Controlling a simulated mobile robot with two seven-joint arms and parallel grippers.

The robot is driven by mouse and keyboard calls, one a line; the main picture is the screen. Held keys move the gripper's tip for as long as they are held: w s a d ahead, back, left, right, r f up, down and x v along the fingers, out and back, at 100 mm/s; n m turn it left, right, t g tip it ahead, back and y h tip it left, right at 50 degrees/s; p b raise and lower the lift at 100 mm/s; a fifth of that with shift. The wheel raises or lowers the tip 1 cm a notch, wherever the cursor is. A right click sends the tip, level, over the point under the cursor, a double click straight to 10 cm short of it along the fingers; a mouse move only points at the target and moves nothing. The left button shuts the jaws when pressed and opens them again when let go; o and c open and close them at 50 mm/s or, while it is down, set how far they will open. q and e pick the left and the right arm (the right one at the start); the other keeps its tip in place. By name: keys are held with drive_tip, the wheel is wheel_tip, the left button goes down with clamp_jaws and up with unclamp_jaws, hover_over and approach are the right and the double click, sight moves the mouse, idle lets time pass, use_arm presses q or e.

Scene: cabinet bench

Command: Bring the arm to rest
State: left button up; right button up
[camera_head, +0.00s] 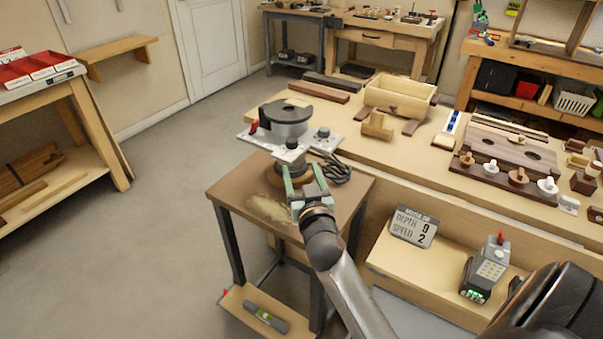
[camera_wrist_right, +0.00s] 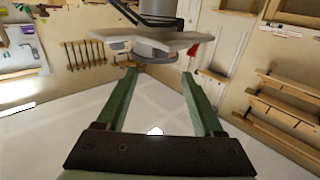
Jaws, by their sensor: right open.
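My right gripper (camera_head: 303,180) is open, with two green fingers spread apart over the small brown-topped stand (camera_head: 345,187). In the wrist view nothing is between the fingers of the right gripper (camera_wrist_right: 159,76). A grey plate (camera_head: 318,141) with a dark round machine body (camera_head: 285,118) stands just beyond the fingertips in the head view. The plate (camera_wrist_right: 185,42) also shows beyond the fingers in the wrist view. The fingers partly cover a dark round base under the plate's front. My left gripper is not in view.
The long workbench (camera_head: 400,150) behind and to the right holds a wooden box (camera_head: 399,98), wooden blocks and several knobs. A sign (camera_head: 413,227) and a grey device (camera_head: 484,268) sit on the lower shelf. Open floor (camera_head: 165,225) lies to the left.

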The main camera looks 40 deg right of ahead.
idle(0.3)
drive_tip(key=s+a+f+n+g+y+p, duration=0.2)
drive_tip(key=s+a+f+y, duration=0.3)
drive_tip(key=s+a+f, duration=0.3)
drive_tip(key=s+a+f+n+g+y+p, duration=0.3)
drive_tip(key=s+a+f, duration=0.6)
drive_tip(key=s+f, duration=0.5)
drive_tip(key=shift+s+n+g+y+p, duration=0.3)
drive_tip(key=shift+s+n+g+y, duration=0.6)
drive_tip(key=shift+n+g, duration=0.15)
